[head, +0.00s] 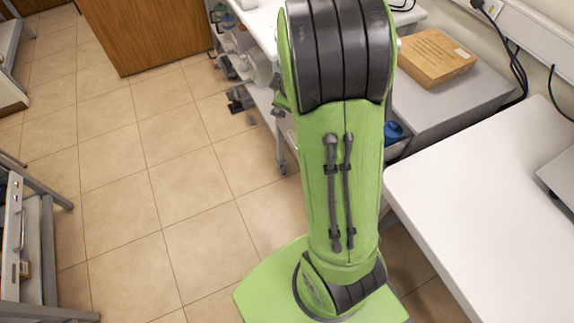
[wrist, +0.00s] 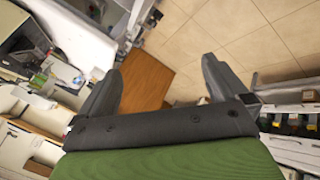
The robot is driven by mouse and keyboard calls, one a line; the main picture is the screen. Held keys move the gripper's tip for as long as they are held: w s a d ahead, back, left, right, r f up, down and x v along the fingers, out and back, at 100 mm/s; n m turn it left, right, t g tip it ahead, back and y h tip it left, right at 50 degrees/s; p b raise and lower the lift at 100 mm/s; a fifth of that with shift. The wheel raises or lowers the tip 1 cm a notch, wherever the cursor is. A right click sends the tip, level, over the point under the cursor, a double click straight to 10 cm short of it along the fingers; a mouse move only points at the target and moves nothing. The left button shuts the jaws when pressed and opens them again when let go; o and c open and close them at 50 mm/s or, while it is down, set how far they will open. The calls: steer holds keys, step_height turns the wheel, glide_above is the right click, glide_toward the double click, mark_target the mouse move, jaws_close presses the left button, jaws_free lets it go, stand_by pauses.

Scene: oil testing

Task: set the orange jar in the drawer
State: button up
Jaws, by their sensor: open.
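I cannot make out an orange jar in either view. My gripper (wrist: 161,66) shows in the wrist view with its two dark fingers spread wide and nothing between them. It points out over the room, with the floor and a brown wooden panel far beyond it. In the head view my arm fills the middle and the gripper is out of frame. A blue item (head: 393,130) shows just right of my arm, in what looks like an open drawer (head: 399,149) under a grey top. My arm hides most of that drawer.
A white table (head: 490,190) stands at the right. A wooden box (head: 432,58) lies on the grey cabinet top behind it. A white cart with bottles (head: 255,65) stands behind my arm. Tiled floor (head: 150,150) is clear at the left, beside a metal rack (head: 35,250).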

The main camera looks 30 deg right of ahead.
steer(key=s+a+r+m+y, duration=0.3)
steer(key=s+a+r+m, duration=0.1)
steer(key=s+a+r, duration=0.7)
steer(key=s+a+m+g, duration=0.1)
steer(key=s+a+m, duration=0.2)
steer(key=s, duration=1)
steer(key=shift+s+a+f+m+g+h, duration=0.2)
steer(key=shift+a+m+g+h, duration=0.1)
steer(key=shift+a+g+h, duration=0.1)
steer(key=shift+d, duration=0.15)
